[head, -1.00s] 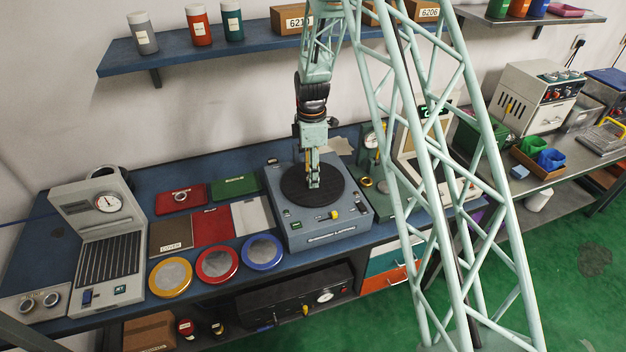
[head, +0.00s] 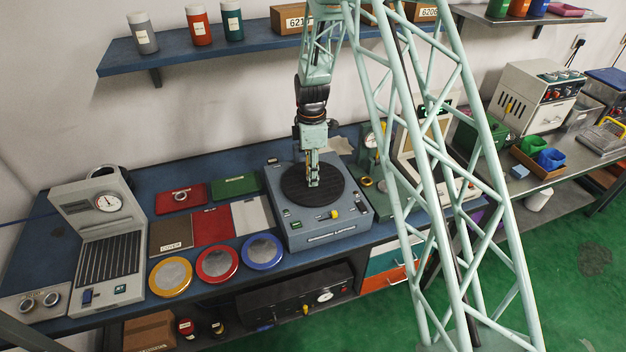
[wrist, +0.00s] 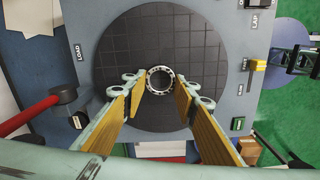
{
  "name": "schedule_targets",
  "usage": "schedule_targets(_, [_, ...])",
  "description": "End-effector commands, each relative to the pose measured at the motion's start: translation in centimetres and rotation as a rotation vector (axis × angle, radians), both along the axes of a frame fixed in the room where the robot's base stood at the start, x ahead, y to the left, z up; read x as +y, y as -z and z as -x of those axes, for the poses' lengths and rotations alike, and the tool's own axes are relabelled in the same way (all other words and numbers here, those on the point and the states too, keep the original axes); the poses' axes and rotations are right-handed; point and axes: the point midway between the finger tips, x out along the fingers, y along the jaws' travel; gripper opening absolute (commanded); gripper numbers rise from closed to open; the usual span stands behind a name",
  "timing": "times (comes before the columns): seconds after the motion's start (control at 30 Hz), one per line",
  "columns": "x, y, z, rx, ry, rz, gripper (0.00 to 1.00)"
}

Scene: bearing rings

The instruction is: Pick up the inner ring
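A small silvery ring (wrist: 160,80) lies flat on the round black plate (wrist: 125,45) of the grey-blue machine, a little below the plate's centre in the wrist view. I take it for the inner ring. My gripper (wrist: 159,84) is open, with its yellow-padded fingers on the left and right of the ring. A gap shows on each side, and nothing is held. In the head view my gripper (head: 313,184) points down over the black plate (head: 335,192), and the ring there is too small or hidden to make out.
Another ring (head: 180,197) lies on a red mat (head: 168,208) left of the machine. Yellow, red and blue rimmed discs (head: 217,265) line the bench front. A gauge stand (head: 372,150) is close on the right. A shelf (head: 250,42) hangs behind.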

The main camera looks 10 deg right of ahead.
Motion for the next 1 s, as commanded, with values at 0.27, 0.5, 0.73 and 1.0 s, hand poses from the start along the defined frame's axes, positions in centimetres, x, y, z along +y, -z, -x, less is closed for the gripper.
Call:
schedule_targets(0.27, [0.0, 0.0, 0.0, 0.0, 0.0, 0.0, 0.14])
schedule_targets(0.5, [0.0, -0.3, 0.0, 0.0, 0.0, 0.0, 0.14])
schedule_targets(0.73, [0.0, -1.5, -0.1, -0.002, 0.0, 0.0, 0.14])
schedule_targets(1.0, [0.0, -3.2, 0.0, -0.001, 0.0, 0.0, 0.14])
